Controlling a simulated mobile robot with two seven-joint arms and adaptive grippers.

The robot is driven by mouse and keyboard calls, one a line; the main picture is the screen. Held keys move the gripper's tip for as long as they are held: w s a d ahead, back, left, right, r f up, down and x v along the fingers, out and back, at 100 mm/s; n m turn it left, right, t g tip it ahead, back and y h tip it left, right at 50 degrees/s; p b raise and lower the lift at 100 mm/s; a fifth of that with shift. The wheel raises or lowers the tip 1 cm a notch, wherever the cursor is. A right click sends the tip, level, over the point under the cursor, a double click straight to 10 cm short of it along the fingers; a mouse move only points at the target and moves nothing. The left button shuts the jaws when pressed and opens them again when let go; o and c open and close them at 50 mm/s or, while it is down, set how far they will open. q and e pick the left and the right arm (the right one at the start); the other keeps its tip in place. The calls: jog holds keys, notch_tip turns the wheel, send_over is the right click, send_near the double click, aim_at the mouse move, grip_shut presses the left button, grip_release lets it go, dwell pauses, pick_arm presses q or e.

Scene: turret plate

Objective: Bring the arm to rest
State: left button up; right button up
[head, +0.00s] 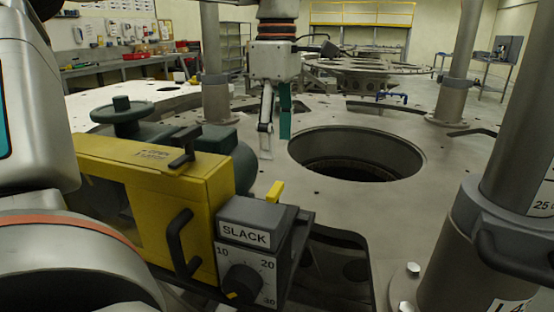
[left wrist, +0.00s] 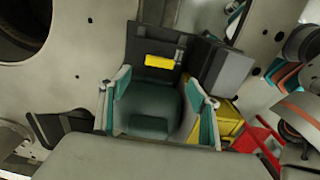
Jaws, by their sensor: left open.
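My left gripper (head: 274,140) hangs fingers down in the head view, above the grey turret plate (head: 400,225) and just left of its large round hole. Its fingers stand apart with nothing visible between them in this view. In the left wrist view the two fingers of my left gripper (left wrist: 158,88) are spread at either side of a dark green rounded body (left wrist: 152,105). Whether that body lies between the fingers or lower down I cannot tell. My right gripper is not identifiable in the head view.
A yellow machine (head: 150,175) with a grey SLACK dial box (head: 250,245) stands in the near left. Its green handwheel (head: 122,112) rises behind. Metal posts (head: 458,75) stand on the plate. The round hole (head: 355,155) is open. A bench (head: 130,62) is farther back.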

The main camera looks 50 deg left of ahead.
pick_arm(q)
jog(key=shift+r, duration=0.9)
jog(key=shift+f, duration=0.1)
